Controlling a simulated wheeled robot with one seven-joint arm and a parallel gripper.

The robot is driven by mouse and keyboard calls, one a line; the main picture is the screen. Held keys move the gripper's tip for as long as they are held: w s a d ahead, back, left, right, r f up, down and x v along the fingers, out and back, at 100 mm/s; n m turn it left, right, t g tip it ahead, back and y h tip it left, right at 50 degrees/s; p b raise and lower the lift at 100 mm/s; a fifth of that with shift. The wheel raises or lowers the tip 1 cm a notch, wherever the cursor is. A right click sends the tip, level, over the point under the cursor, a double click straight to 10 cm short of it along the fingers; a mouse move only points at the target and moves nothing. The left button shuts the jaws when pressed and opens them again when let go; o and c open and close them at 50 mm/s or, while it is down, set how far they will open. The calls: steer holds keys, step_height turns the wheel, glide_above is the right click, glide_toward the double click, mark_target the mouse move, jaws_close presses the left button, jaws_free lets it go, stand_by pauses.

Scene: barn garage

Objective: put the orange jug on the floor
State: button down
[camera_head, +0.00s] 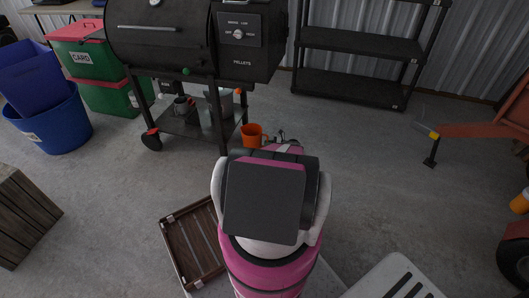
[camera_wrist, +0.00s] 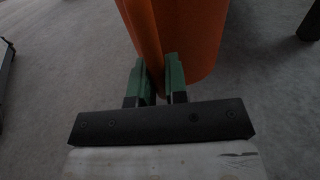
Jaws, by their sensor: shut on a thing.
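The orange jug (camera_head: 252,134) shows in the head view just beyond my arm, in front of the grill's lower shelf, with its handle toward the right. In the wrist view the jug (camera_wrist: 190,35) is large and close, at the top middle. My gripper (camera_wrist: 160,75) has its two green fingers shut on an orange part of the jug, probably the handle. In the head view my arm hides most of the gripper. The concrete floor (camera_head: 350,160) lies around and below; I cannot tell whether the jug touches it.
A black pellet grill (camera_head: 165,45) with a lower shelf (camera_head: 185,122) stands beyond the jug. A wooden crate (camera_head: 190,245) lies near my arm. A black shelf rack (camera_head: 350,88) stands at the back. Blue bins (camera_head: 60,125) are at left. Floor at centre right is clear.

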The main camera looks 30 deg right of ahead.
step_height(320, 180, down, 7)
steer(key=shift+r, duration=0.2)
stand_by(0.3)
steer(key=c, duration=1.1)
jaws_free()
steer(key=shift+c, duration=0.2)
steer(key=shift+r, duration=0.15)
steer(key=v, duration=1.2)
steer(key=shift+s, duration=0.1)
